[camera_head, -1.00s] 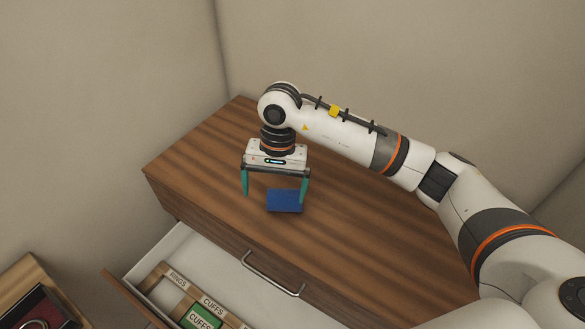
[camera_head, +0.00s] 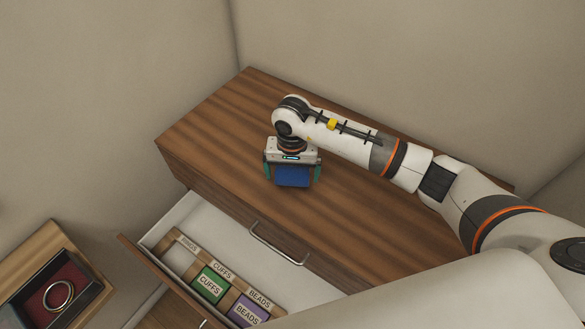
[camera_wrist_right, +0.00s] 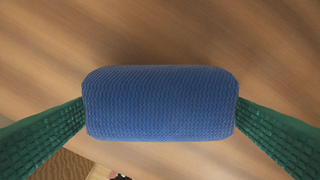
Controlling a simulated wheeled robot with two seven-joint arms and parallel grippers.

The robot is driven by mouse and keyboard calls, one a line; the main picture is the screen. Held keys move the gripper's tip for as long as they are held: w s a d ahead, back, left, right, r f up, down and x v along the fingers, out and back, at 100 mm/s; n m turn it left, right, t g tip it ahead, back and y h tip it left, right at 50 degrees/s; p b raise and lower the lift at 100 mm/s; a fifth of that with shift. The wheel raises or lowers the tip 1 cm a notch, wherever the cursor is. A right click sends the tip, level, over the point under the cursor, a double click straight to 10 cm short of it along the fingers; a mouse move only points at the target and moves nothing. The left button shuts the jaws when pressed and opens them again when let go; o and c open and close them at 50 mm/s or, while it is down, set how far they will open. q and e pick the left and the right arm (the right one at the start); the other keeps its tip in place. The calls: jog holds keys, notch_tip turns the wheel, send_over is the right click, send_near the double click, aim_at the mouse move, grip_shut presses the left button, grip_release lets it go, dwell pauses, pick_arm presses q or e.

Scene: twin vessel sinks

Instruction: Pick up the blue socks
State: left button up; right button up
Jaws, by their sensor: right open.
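The blue socks (camera_head: 292,176) are a folded, ribbed blue bundle on the wooden dresser top. They also fill the middle of the right wrist view (camera_wrist_right: 160,103). My right gripper (camera_head: 292,180) is lowered over them, with one green finger on each side. In the right wrist view the open fingers (camera_wrist_right: 160,115) flank the two short ends of the bundle, very close to it; I cannot tell whether they touch. My left gripper is not in view.
The wooden dresser top (camera_head: 215,125) is otherwise bare. Below it an open drawer (camera_head: 232,243) holds a labelled divider with a green CUFFS box (camera_head: 210,285) and a purple BEADS box (camera_head: 247,311). A dark-lined box with a ring (camera_head: 58,295) stands at lower left.

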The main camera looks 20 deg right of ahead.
jog(key=shift+f, duration=0.7)
jog(key=c, duration=1)
jog(key=shift+r, duration=0.15)
